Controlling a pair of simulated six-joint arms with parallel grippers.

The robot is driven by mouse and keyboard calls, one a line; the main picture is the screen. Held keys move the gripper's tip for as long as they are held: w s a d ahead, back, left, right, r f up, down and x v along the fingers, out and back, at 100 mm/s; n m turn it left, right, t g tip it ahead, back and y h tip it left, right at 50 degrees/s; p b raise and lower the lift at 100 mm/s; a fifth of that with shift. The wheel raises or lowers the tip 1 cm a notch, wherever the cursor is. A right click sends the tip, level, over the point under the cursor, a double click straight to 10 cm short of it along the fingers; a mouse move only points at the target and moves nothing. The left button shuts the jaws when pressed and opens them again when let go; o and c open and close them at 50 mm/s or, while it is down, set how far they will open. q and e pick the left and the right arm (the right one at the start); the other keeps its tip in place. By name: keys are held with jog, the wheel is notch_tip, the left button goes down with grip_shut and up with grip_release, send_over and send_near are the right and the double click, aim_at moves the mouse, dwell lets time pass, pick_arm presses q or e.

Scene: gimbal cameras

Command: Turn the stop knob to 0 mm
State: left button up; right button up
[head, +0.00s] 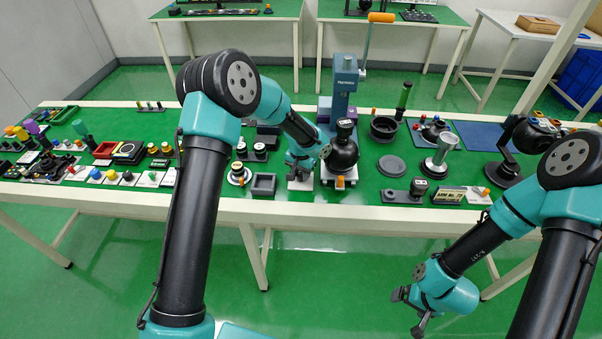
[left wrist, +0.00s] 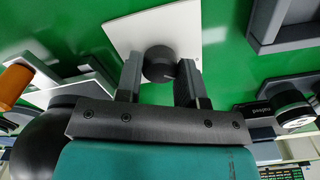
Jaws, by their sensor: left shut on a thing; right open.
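The stop knob is a dark round knob (left wrist: 159,64) with a small pointer mark, on a white square plate (left wrist: 122,34) in the left wrist view. Its scale cannot be read. My left gripper (left wrist: 158,80) has one finger on each side of the knob and is shut on it. In the head view my left gripper (head: 299,172) points down over the white plate (head: 301,186) near the table's front edge and hides the knob. My right gripper (head: 408,311) is open and empty, low in front of the table.
A black ball-shaped device (head: 343,155) with an orange handle (head: 340,183) stands just right of my left gripper. A grey square tray (head: 264,186) lies to its left. A teal press (head: 344,78) stands behind. Many small parts crowd the table's left side.

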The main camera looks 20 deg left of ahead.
aim_at(301, 174)
pick_arm(q)
jog(key=shift+n, duration=0.6)
jog(key=o, duration=0.9)
notch_tip(301, 174, up, 17)
jog(key=shift+r, duration=0.2)
dwell(0.5)
